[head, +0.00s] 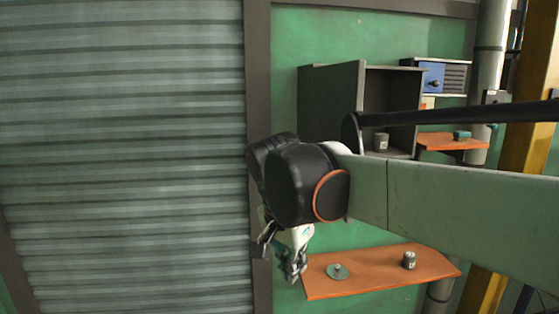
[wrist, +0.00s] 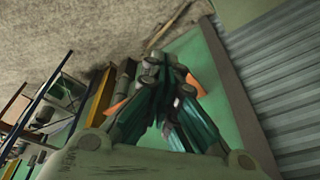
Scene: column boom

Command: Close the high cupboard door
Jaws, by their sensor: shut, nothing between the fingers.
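The high cupboard (head: 400,92) is a dark grey box on the green wall, right of centre in the head view. Its front is open and I can see inside. A dark panel (head: 328,103) stands out at its left side; it looks like the open door, though I cannot fully tell it from the cupboard's side. My arm and wrist hide its lower part. My gripper (head: 290,268) hangs below and left of the cupboard, pointing down, apart from the door. It is shut and empty; its fingers also show in the wrist view (wrist: 168,80). The cupboard is not identifiable there.
A grey can (head: 381,141) stands inside the cupboard. An orange shelf (head: 375,275) below holds a small can (head: 409,260) and a green round item (head: 338,271), close right of my gripper. A blue-doored box (head: 432,77) hangs at right. A ribbed shutter (head: 125,150) fills the left.

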